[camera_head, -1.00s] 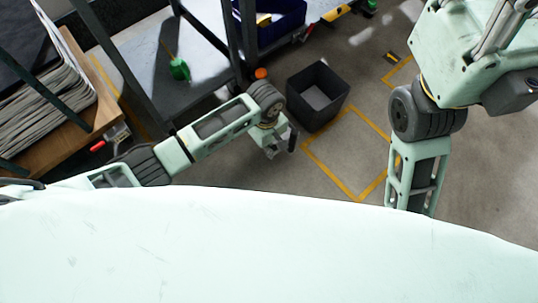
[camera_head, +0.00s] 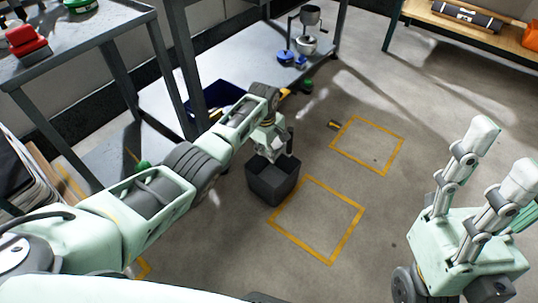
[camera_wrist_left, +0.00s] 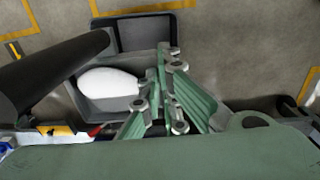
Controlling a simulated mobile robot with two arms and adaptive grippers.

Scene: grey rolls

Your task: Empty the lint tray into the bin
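The dark grey square bin (camera_head: 268,188) stands on the floor beside a yellow floor outline. My left gripper (camera_head: 272,146) points down at the bin's back rim in the head view. In the left wrist view, its green fingers (camera_wrist_left: 165,95) overlap the bin (camera_wrist_left: 103,28); whether they close on anything is unclear. A smooth white rounded shape (camera_wrist_left: 110,83) shows at the grey container; I cannot tell whether it is lint. No lint tray can be made out for certain. My right gripper (camera_head: 497,160) is raised at the right, its two fingers apart and empty.
A grey metal shelf unit (camera_head: 80,43) stands at the left. A blue crate (camera_head: 218,95) is on a low shelf behind my left arm. A wooden bench (camera_head: 470,22) is at the back right. The floor around the yellow outlines (camera_head: 318,222) is mostly clear.

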